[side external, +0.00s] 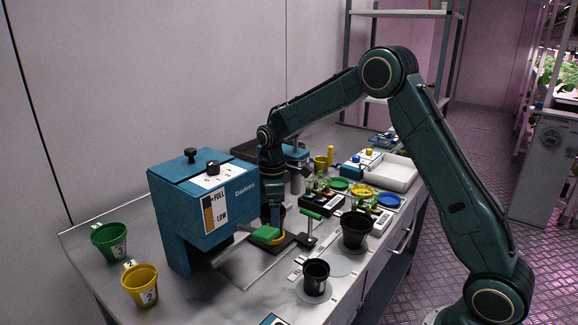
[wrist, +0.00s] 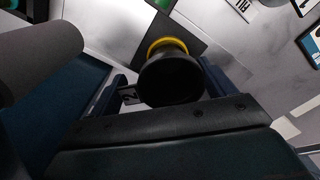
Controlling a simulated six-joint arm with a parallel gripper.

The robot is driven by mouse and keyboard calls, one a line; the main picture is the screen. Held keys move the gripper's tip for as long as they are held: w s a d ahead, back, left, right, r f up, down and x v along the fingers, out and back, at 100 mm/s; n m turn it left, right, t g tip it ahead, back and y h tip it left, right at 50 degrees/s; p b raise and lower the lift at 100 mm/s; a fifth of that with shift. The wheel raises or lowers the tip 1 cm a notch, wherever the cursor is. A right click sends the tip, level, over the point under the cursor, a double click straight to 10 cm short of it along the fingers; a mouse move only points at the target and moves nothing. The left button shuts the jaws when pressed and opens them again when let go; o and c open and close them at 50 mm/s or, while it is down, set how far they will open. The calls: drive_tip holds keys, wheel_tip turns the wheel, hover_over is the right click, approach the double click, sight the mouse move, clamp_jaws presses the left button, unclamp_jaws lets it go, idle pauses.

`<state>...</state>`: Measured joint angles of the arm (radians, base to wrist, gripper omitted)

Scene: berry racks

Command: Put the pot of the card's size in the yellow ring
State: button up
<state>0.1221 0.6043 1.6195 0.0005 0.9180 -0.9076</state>
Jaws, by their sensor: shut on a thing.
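My gripper (side external: 275,212) points down beside the blue dispenser. In the wrist view my gripper (wrist: 164,82) is shut on a black pot (wrist: 172,82), with a finger on each side of it. The yellow ring (wrist: 168,42) shows just past the pot's far end. I cannot tell whether the held pot touches the ring. A smaller black pot (side external: 316,278) and a larger one (side external: 356,231) stand on the bench. The card's size cannot be read.
The blue dispenser (side external: 207,215) stands close to the left of my gripper. Green (side external: 110,241) and yellow (side external: 141,286) buckets stand at the bench's left. A green-handled lever (side external: 312,216), seedlings, coloured lids and a white tray (side external: 391,174) crowd the right.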

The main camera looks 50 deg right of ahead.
drive_tip(key=shift+f, duration=0.65)
drive_tip(key=o, duration=0.9)
drive_tip(key=shift+c, duration=0.2)
drive_tip(key=shift+r, duration=0.15)
wheel_tip(320, 180, up, 14)
drive_tip(key=shift+f, duration=0.2)
